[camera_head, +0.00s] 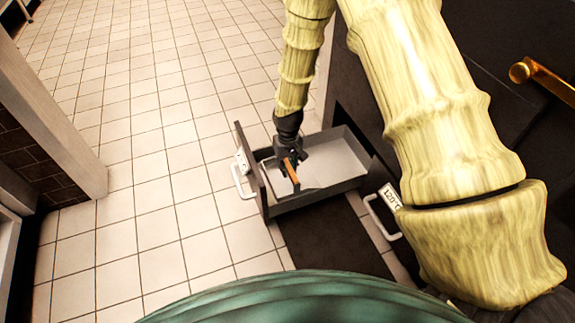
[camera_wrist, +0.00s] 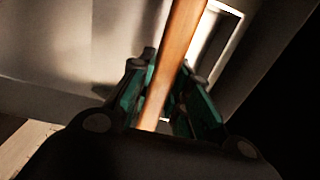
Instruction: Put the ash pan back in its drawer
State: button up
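The drawer (camera_head: 318,198) is pulled out, a dark-fronted box with a pale interior and a white handle on its front. The ash pan (camera_head: 308,182) appears as a pale shallow tray inside the front part of the drawer; whether it rests flat on the bottom is unclear. Its wooden handle (camera_head: 291,171) points up beside my gripper (camera_head: 288,152), which reaches down into the drawer. In the wrist view the handle (camera_wrist: 172,65) runs between the two teal fingers (camera_wrist: 165,95), which look closed against it. My gripper hides part of the pan.
A second white handle (camera_head: 381,217) with a small label (camera_head: 390,197) is on the dark unit to the right. A brass bar (camera_head: 545,78) is at the upper right. A dark mat (camera_head: 330,243) lies below the drawer. The tiled floor (camera_head: 150,150) to the left is clear.

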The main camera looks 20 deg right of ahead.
jog(key=o, duration=0.5)
jog(key=shift+r, duration=0.1)
